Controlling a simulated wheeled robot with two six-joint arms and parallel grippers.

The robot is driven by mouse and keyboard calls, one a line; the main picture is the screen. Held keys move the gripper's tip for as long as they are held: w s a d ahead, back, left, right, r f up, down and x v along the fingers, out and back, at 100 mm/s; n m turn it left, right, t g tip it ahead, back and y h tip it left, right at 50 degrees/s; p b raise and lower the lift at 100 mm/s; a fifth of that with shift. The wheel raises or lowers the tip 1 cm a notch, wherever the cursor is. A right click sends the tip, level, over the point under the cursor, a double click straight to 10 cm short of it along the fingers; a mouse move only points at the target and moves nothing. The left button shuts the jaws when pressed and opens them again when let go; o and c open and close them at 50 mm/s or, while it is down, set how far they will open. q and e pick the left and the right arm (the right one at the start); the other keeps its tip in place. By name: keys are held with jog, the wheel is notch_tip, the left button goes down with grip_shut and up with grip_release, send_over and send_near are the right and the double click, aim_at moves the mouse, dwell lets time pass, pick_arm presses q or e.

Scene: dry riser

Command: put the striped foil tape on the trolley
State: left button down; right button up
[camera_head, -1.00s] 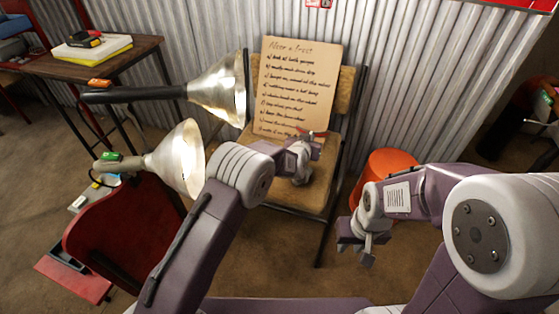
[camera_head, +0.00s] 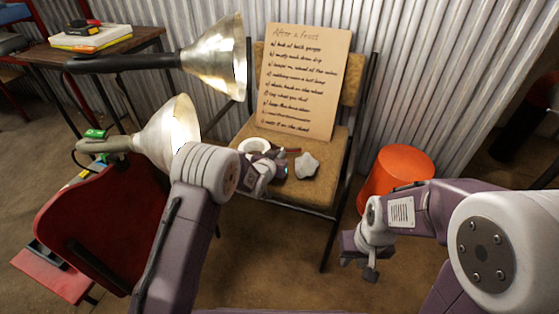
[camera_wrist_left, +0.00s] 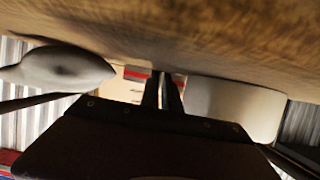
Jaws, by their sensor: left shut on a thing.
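My left gripper (camera_head: 282,160) is over the chair seat, between a white roll (camera_head: 253,146) and a pale stone. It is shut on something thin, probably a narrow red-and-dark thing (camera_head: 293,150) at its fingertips. In the left wrist view, its red part (camera_wrist_left: 137,74) shows beside the dark fingers (camera_wrist_left: 163,88). The white roll (camera_wrist_left: 235,108) is right beside them, not between them. No stripes show on the roll, and I cannot tell which thing is the striped foil tape. My right gripper (camera_head: 359,259) appears open and empty, left of its forearm. I cannot identify the trolley for certain.
The chair (camera_head: 328,165) holds a handwritten board (camera_head: 303,80) and the pale stone (camera_head: 307,165). An orange bucket (camera_head: 400,165) stands to its right. Two metal-shaded lamps (camera_head: 215,68) (camera_head: 170,132), a red chair (camera_head: 110,215) and a dark-topped table (camera_head: 75,50) are at the left.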

pick_arm(q)
jog(key=shift+r, duration=0.1)
jog(key=shift+s+f+b, duration=0.15)
jog(key=shift+f+b, duration=0.2)
jog(key=shift+f, duration=0.3)
jog(key=c, duration=1.9)
grip_release()
jog(key=shift+s+f, duration=0.1)
jog(key=shift+f, duration=0.05)
jog(key=shift+s+r+p, duration=0.1)
jog(key=shift+r+p, duration=0.65)
jog(key=p+v, duration=0.1)
jog(key=v, duration=0.2)
jog(key=p+v, duration=0.1)
jog(key=v, duration=0.1)
jog(key=p+v, duration=0.2)
jog(key=v, duration=0.1)
jog(key=shift+s+a+r, duration=0.15)
jog(key=shift+r, duration=0.3)
jog(key=shift+b+v, duration=0.9)
jog(key=shift+v, duration=0.1)
jog(key=shift+s+a, duration=0.1)
jog(key=shift+s, duration=0.3)
